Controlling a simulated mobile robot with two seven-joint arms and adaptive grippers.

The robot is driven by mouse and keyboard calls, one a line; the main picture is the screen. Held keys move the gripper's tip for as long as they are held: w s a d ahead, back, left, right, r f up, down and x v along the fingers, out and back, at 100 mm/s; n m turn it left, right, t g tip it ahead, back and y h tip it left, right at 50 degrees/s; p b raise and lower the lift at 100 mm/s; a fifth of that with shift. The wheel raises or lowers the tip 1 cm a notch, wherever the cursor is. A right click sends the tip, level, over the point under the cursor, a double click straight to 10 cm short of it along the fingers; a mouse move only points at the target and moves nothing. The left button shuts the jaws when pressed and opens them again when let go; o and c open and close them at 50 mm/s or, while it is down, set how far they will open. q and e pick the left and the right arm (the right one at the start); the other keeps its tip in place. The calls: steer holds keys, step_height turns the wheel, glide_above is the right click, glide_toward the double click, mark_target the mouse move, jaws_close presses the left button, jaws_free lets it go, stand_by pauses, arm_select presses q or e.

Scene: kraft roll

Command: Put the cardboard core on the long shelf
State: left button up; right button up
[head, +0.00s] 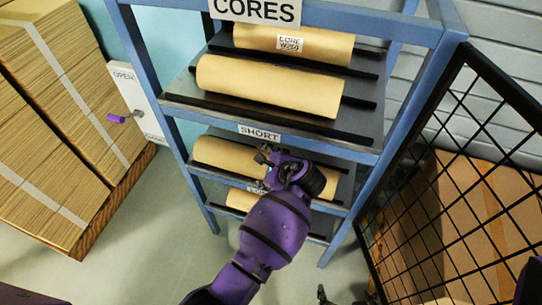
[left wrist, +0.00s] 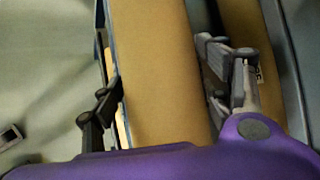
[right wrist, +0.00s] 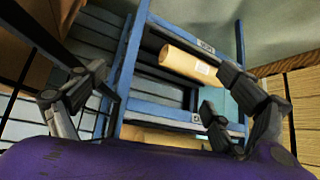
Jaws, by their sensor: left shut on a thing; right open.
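A blue rack (head: 372,153) under a CORES sign (head: 254,10) holds several tan cardboard cores. My left gripper (head: 285,170) is shut on a cardboard core (head: 222,154) at the level below the SHORT label (head: 260,132). In the left wrist view this core (left wrist: 160,70) lies between the two fingers, and another core (left wrist: 250,35) lies beside it on the right. A label on the lower shelf edge is mostly hidden by my arm. I cannot tell whether the held core touches the shelf. My right gripper (right wrist: 155,105) is open and empty, facing the rack.
Two cores lie on the SHORT-labelled shelf, a front one (head: 270,86) and a rear one with a tag (head: 290,43). Another core (head: 240,199) shows lower down. A black mesh panel (head: 450,180) stands at the right. Stacked cardboard (head: 60,120) stands at the left, by an OPEN sign (head: 130,90).

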arm_select(q)
steer(key=shift+w+d+f, duration=0.2)
steer(key=shift+w+f, duration=0.1)
steer(key=shift+f, duration=0.05)
steer(key=shift+w+r, duration=0.15)
steer(key=shift+w+d+b, duration=0.1)
steer(key=shift+w+b, duration=0.15)
steer(key=shift+b, duration=0.25)
steer(key=w+f+b, duration=0.2)
steer(key=b, duration=0.1)
steer(key=shift+w+d+f, duration=0.15)
steer(key=shift+d+f, duration=0.2)
steer(key=shift+d, duration=0.05)
steer(key=shift+w, duration=0.2)
steer(key=shift+r, duration=0.35)
steer(key=shift+w, duration=0.15)
steer(key=o, duration=1.6)
steer(key=shift+f, duration=0.15)
steer(key=shift+o, duration=0.8)
